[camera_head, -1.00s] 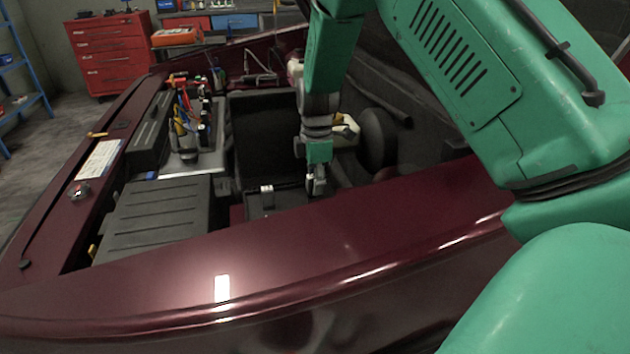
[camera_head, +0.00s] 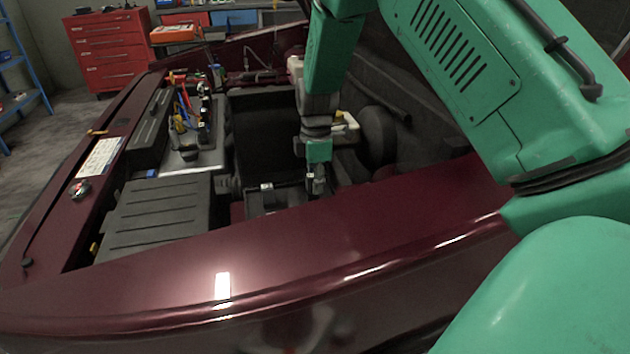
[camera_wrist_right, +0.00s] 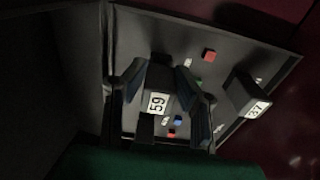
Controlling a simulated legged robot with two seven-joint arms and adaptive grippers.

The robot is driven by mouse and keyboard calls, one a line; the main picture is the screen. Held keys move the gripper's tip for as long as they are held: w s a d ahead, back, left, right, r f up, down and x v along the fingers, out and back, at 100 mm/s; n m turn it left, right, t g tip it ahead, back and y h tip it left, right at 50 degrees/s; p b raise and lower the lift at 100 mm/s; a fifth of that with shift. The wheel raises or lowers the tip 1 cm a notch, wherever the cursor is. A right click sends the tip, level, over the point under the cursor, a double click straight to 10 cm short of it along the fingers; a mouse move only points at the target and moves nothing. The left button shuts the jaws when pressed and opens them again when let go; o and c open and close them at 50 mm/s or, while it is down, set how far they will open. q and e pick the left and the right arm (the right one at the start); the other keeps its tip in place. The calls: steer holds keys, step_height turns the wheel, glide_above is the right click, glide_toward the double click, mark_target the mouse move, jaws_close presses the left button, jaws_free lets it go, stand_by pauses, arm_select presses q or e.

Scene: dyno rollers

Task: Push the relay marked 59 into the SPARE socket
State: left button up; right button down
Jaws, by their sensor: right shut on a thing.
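In the right wrist view the relay marked 59 (camera_wrist_right: 157,103) is a dark block with a white label. It sits between the two fingers of my right gripper (camera_wrist_right: 172,98), which is shut on it, above the dark tray-like box (camera_wrist_right: 222,58). The SPARE socket cannot be made out; small labels in the box are too blurred to read. In the head view my right gripper (camera_head: 315,182) points down into the engine bay, over the right part of the small dark box (camera_head: 255,207). The left gripper is not in view.
A second relay marked 37 (camera_wrist_right: 248,97) stands at the right of the box in the wrist view. Small red, green and blue fuses lie around. The maroon car body edge (camera_head: 330,235) runs in front, and a black ribbed cover (camera_head: 150,222) lies at left.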

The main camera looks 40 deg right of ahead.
steer(key=shift+f+p, duration=0.3)
steer(key=shift+f, duration=0.25)
stand_by(0.4)
steer(key=c, duration=1.2)
jaws_free()
step_height(320, 180, up, 12)
steer(key=shift+f, duration=0.1)
steer(key=shift+s, duration=0.1)
